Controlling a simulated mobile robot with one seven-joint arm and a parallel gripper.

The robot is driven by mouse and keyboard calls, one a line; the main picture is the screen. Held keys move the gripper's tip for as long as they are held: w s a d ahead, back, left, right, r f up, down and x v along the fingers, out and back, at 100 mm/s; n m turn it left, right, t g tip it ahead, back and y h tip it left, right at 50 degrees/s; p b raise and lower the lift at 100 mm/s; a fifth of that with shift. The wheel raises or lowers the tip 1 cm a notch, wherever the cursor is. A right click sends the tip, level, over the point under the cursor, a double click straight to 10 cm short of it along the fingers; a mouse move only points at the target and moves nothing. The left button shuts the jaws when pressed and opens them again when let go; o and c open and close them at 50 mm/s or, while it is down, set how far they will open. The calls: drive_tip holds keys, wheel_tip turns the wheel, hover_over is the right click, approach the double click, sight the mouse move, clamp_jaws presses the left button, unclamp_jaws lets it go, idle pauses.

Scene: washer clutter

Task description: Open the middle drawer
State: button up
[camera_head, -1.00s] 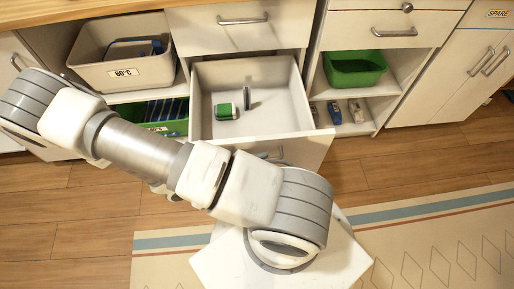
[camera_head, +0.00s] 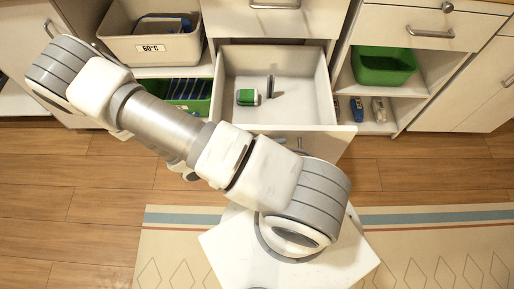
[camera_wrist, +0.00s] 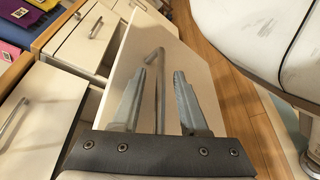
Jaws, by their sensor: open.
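The middle drawer (camera_head: 320,98) is pulled out below a shut upper drawer (camera_head: 285,22). Inside it are a small green-and-white item (camera_head: 247,97) and a thin dark upright piece (camera_head: 270,86). In the wrist view, my gripper (camera_wrist: 166,70) is open in front of a pale drawer front (camera_wrist: 200,85). A grey bar handle (camera_wrist: 160,85) shows between the two fingers. I cannot tell whether either finger touches it. In the head view, my arm covers part of the drawer's front, and my fingers are hidden.
A beige bin (camera_head: 150,45) and a green bin (camera_head: 190,97) stand on shelves to the left. Another green bin (camera_head: 383,66) and small bottles (camera_head: 357,108) are on shelves to the right. A patterned rug (camera_head: 440,245) covers part of the wooden floor.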

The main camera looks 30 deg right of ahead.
drive_tip(key=p+v, duration=0.3)
drive_tip(key=v, duration=1.4)
drive_tip(key=shift+a, duration=0.2)
drive_tip(key=shift+r, duration=0.15)
